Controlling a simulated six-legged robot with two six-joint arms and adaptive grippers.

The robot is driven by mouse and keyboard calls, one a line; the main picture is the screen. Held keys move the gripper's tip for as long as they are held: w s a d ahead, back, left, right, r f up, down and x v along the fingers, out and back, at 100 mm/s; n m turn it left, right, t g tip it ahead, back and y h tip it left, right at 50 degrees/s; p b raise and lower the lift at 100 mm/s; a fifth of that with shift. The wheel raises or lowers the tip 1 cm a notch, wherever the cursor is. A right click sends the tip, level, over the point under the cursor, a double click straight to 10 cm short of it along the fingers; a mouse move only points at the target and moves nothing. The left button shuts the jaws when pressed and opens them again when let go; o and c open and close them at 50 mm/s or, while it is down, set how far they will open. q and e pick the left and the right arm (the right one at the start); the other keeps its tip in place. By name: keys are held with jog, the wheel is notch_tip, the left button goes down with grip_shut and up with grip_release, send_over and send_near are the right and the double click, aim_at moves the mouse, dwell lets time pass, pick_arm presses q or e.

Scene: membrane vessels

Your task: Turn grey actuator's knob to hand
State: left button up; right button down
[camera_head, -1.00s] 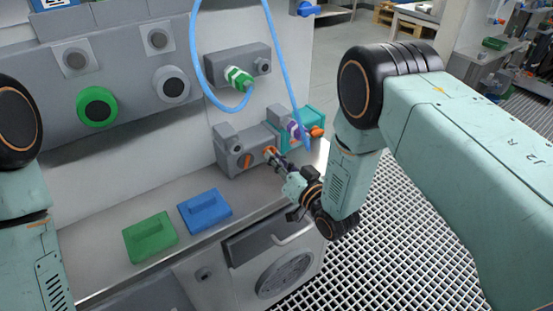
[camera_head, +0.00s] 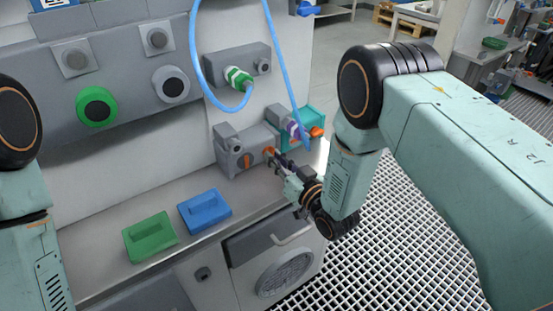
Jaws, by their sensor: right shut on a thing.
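The grey actuator (camera_head: 236,150) sits on the back of the steel counter, with an orange mark on its front face. Its orange knob (camera_head: 269,151) is on its right end. My right gripper (camera_head: 275,157) reaches in from the right and is shut on the knob; its fingertips partly cover it. My left arm shows at the left edge, but its gripper is out of view.
A teal actuator (camera_head: 297,140) with an orange knob stands close behind and right of the grey one. A blue hose (camera_head: 281,75) hangs down near it. A green block (camera_head: 150,238) and a blue block (camera_head: 205,211) lie on the counter (camera_head: 110,270).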

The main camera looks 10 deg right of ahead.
jog(key=c, duration=1.6)
grip_release()
jog(key=shift+w+r, duration=0.2)
jog(key=shift+r, duration=0.1)
jog(key=shift+o, duration=1)
jog(key=shift+s+f, duration=0.1)
jog(key=shift+f, duration=0.05)
jog(key=shift+s+f, duration=0.1)
jog(key=v, duration=1.1)
jog(key=shift+s+d, duration=0.15)
jog(key=shift+s, duration=0.2)
